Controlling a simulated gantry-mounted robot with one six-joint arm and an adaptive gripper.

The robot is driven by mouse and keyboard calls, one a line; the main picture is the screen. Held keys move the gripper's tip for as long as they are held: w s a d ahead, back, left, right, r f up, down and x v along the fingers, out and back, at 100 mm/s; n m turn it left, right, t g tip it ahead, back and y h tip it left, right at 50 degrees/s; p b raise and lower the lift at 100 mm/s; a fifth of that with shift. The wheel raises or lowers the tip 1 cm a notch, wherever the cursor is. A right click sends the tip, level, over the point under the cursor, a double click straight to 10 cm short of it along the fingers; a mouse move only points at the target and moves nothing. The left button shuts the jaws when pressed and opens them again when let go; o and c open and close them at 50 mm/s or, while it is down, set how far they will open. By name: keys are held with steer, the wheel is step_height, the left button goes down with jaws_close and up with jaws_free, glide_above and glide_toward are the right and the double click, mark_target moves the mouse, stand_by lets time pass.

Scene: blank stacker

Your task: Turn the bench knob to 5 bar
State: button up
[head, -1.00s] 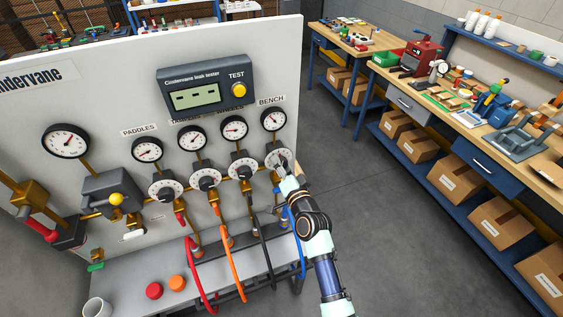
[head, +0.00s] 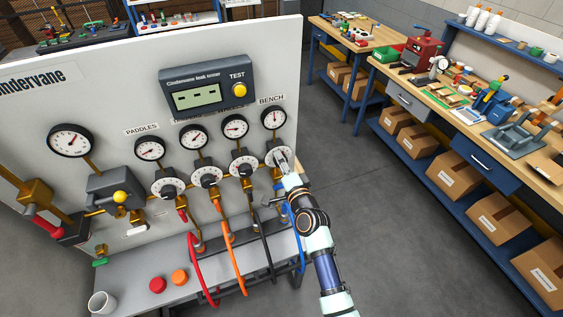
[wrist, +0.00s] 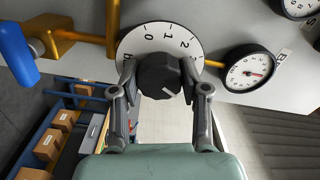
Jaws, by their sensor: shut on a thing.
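The bench knob (wrist: 159,75) is a dark ribbed knob in front of a white numbered dial plate (wrist: 146,34). My gripper (wrist: 158,80) is shut on it, one finger on each side. The knob's white mark points to the lower right in the wrist view. In the head view my gripper (head: 281,160) covers much of the rightmost dial (head: 270,153). The bench gauge (head: 274,117), under the BENCH label (head: 271,100), has its needle near upright. It also shows in the wrist view (wrist: 249,72); its numbers are too small to read.
Several similar knobs and gauges sit left of the bench knob, the nearest being this dial (head: 243,163). Coloured hoses, including a blue one (head: 298,245), hang below. The leak tester (head: 205,90) is above. Open floor (head: 385,240) lies to the right, before a workbench (head: 480,160).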

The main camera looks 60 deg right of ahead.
steer(key=o, duration=1.1)
steer(key=shift+o, duration=0.2)
steer(key=v, duration=1.2)
